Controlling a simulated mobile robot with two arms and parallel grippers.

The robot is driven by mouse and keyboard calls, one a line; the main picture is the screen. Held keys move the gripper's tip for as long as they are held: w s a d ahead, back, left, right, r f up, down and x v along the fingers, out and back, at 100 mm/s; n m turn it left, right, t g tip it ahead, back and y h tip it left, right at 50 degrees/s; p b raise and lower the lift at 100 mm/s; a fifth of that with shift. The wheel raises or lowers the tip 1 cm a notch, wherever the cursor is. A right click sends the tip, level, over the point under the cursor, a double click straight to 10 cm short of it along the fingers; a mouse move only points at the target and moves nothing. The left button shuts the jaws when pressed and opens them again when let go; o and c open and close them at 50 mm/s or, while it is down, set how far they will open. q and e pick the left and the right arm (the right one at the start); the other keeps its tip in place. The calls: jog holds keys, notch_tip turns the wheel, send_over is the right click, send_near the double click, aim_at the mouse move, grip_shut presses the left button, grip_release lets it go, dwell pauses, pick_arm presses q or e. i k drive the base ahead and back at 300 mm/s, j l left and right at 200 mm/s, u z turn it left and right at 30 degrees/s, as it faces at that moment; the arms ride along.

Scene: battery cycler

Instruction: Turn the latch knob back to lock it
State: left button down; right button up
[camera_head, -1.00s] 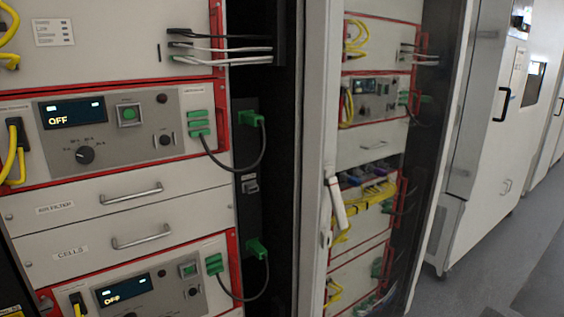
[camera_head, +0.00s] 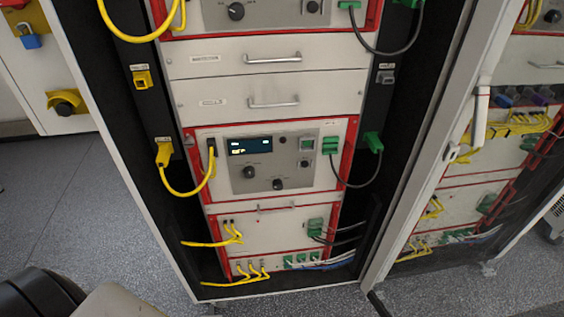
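Neither of my grippers is in view. The frame does not make clear which part is the latch knob. A dark round knob on a yellow mount (camera_head: 66,102) sits on a pale panel at the far left, below a blue padlock (camera_head: 28,37). The lower cycler unit (camera_head: 233,180) has a lit display (camera_head: 250,146) and several dark knobs, one at its left (camera_head: 249,172) and one lower down (camera_head: 278,184). An upper unit (camera_head: 270,14) shows another dark knob (camera_head: 236,11), with its top cut off.
The open-fronted rack has two drawers with bar handles (camera_head: 273,59) (camera_head: 274,104). Yellow cables (camera_head: 187,193) loop out at its left and dark cables with green plugs (camera_head: 372,142) at its right. A white door handle (camera_head: 480,110) is on the right.

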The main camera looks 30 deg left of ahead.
aim_at(189, 142)
jog(key=u, duration=1.45)
